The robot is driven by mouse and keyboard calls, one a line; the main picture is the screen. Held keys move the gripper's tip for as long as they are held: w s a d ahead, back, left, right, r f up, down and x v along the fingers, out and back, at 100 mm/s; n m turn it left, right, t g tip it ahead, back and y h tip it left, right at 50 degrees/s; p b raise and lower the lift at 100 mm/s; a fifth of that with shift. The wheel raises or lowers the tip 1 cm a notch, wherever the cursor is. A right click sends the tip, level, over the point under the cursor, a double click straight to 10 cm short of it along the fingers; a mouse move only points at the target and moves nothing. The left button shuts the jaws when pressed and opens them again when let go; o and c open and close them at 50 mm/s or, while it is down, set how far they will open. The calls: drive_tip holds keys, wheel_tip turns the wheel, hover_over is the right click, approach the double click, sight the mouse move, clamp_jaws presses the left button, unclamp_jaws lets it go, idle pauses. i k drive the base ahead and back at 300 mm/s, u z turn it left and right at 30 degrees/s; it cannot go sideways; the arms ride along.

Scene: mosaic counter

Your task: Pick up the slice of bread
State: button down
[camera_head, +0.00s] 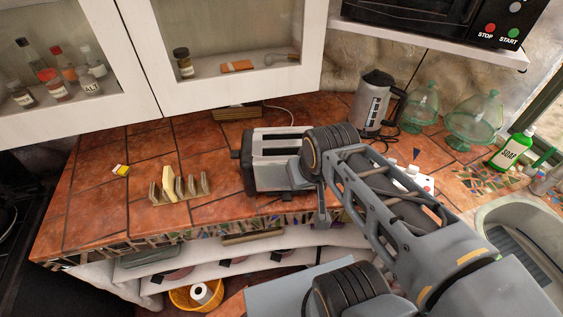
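A pale tan slice of bread (170,183) stands upright in a small wooden rack (186,190) on the tiled counter, left of the toaster. It leans slightly in the rack's left part, and the rack's other slots look empty. My arm reaches in from the lower right and ends in front of the toaster's right side, well to the right of the bread. I cannot make out any gripper fingers; my gripper is not clearly seen. Nothing of mine touches the bread or the rack.
A silver toaster (262,178) stands between the rack and my arm. A kettle (375,100), glass jars (474,122) and a green soap bottle (513,150) stand to the right. A small yellow-white item (120,169) lies left. White cabinets (235,50) hang above; the counter around the rack is clear.

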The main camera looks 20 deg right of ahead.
sight(169, 181)
drive_tip(key=z, duration=1.35)
drive_tip(key=k, duration=1.15)
drive_tip(key=u, duration=2.25)
drive_tip(key=i, duration=1)
drive_tip(key=z, duration=0.05)
